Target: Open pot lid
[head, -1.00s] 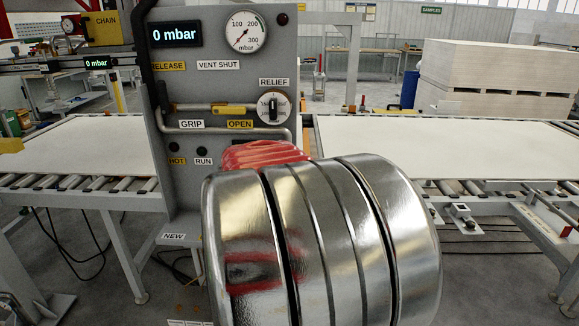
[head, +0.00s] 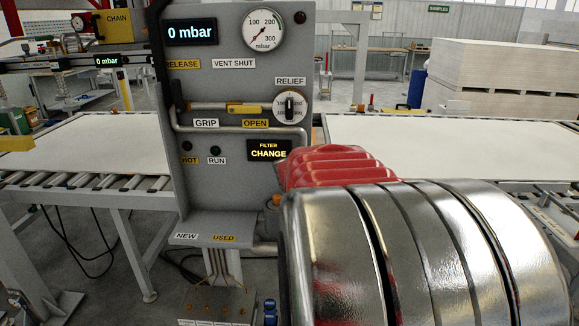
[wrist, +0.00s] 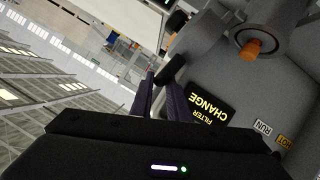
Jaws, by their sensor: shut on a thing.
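In the wrist view, my gripper (wrist: 163,82) has its two dark fingers closed together at a short dark handle (wrist: 171,69). The handle reaches toward a grey rounded body (wrist: 201,40), which looks like the pot or its lid. Beside it is a grey cylindrical part with an orange knob (wrist: 250,50). I cannot tell whether the lid is open. In the head view, my own silver and red arm hides the gripper and most of the pot. A small orange piece (head: 276,201) shows at the arm's left edge.
The grey control panel (head: 235,100) stands close, with a gauge (head: 263,29) and a lit "FILTER CHANGE" display (head: 268,150). A shelf marked NEW and USED (head: 212,236) juts out below. Roller conveyors with pale boards (head: 90,150) flank the panel.

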